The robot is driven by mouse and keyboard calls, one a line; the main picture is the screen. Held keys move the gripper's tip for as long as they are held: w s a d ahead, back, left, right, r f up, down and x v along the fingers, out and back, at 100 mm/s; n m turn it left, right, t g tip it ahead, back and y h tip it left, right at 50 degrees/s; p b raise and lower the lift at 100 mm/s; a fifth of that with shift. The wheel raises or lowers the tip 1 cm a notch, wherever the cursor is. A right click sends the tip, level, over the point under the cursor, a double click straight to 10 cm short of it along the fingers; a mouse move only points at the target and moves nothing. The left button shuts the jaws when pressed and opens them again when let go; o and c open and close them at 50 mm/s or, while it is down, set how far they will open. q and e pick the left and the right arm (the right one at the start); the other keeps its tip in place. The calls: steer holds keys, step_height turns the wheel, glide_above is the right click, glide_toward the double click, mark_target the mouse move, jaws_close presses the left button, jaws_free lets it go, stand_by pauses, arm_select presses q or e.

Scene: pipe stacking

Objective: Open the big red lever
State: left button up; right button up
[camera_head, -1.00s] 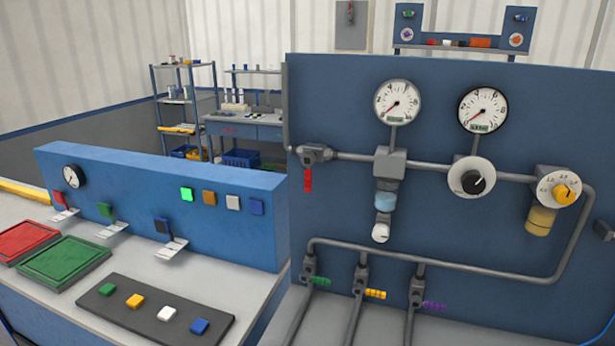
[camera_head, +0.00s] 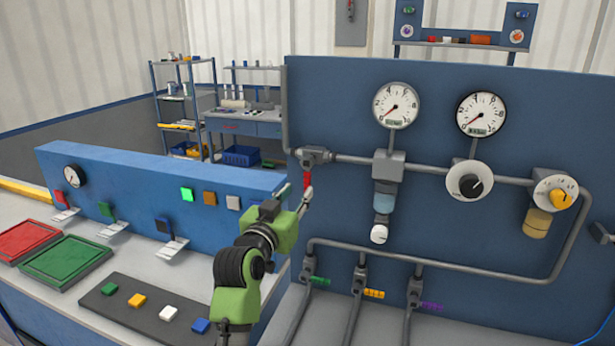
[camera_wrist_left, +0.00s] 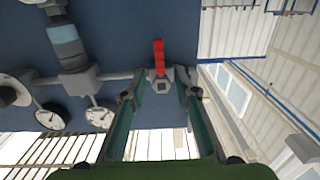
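The big red lever (camera_head: 307,180) hangs down from a grey valve (camera_head: 315,156) at the left end of the upper pipe on the blue panel. My left gripper (camera_head: 297,192) is in front of it and hides part of the lever in the head view. In the left wrist view, the lever (camera_wrist_left: 158,57) points upward from the grey valve (camera_wrist_left: 162,87). The left gripper's fingers (camera_wrist_left: 161,95) are spread apart there, with the valve showing between them. I cannot tell whether a finger touches the lever. My right gripper is not in view.
Two pressure gauges (camera_head: 395,105) (camera_head: 481,114) and a black knob (camera_head: 471,186) are on the panel, right of the lever. Small green (camera_head: 320,281), yellow (camera_head: 374,294) and purple (camera_head: 432,306) levers sit below. A blue console (camera_head: 140,190) stands at left.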

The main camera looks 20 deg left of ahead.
mark_target(306, 181)
arm_select(q)
steer(key=w+p, duration=0.1)
steer(key=w, duration=0.5)
steer(key=shift+w+d+p, duration=0.15)
steer(key=shift+w+p, duration=0.25)
steer(key=shift+w, duration=0.7)
jaws_close()
